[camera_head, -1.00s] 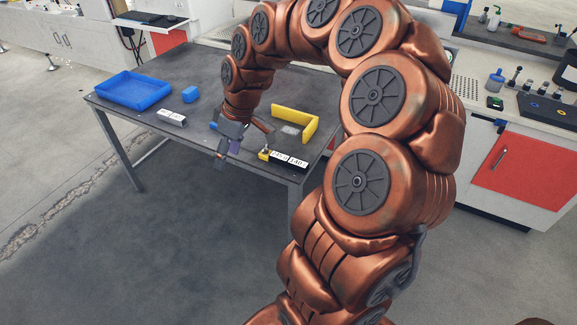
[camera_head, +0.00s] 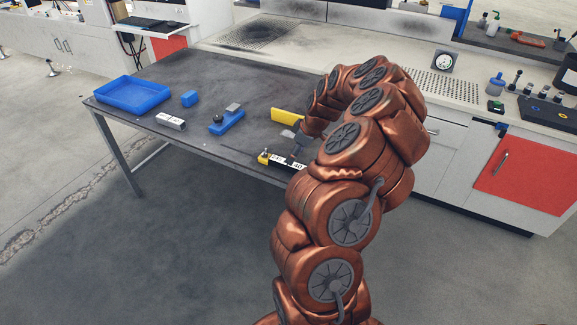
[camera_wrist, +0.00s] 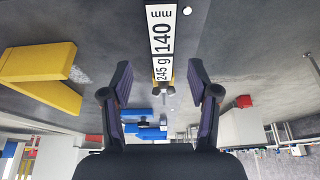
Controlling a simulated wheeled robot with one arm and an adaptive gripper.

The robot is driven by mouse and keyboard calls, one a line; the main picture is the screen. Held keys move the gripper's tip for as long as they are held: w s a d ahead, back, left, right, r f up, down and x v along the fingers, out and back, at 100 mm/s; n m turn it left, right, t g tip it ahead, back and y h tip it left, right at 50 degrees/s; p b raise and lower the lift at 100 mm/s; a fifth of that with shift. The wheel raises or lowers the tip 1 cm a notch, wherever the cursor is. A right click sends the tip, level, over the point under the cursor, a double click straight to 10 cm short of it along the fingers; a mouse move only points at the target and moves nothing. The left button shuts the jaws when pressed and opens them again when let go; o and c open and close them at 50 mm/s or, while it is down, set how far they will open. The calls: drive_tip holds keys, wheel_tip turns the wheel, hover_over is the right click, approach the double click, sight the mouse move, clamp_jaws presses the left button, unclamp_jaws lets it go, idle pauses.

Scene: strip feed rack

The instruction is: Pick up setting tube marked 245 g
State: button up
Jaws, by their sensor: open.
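The setting tube (camera_wrist: 163,40) shows a white face marked 245 g and 140 mm in the wrist view, lying near the top centre. In the head view it lies near the table's front edge (camera_head: 279,159), partly hidden by my arm. A small yellow piece (camera_head: 263,157) is at its left end. My gripper (camera_wrist: 160,82) is open, and its two fingers stand apart on either side of the tube's marked end in the picture. Nothing is held between them. I cannot tell the gap between fingers and tube. My arm mostly hides the gripper in the head view.
A yellow angled bar (camera_head: 288,116) stands behind the tube. Left on the dark table (camera_head: 200,80) are a blue fixture (camera_head: 227,123), a labelled block (camera_head: 171,121), a blue block (camera_head: 189,98) and a blue tray (camera_head: 132,95). Bare tabletop lies between them.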

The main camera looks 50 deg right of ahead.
sight(289, 166)
drive_tip(key=shift+p+x, duration=0.75)
drive_tip(key=shift+x, duration=1.85)
drive_tip(key=shift+s+a, duration=0.1)
drive_tip(key=shift+a, duration=0.05)
drive_tip(key=shift+c, duration=0.4)
clamp_jaws()
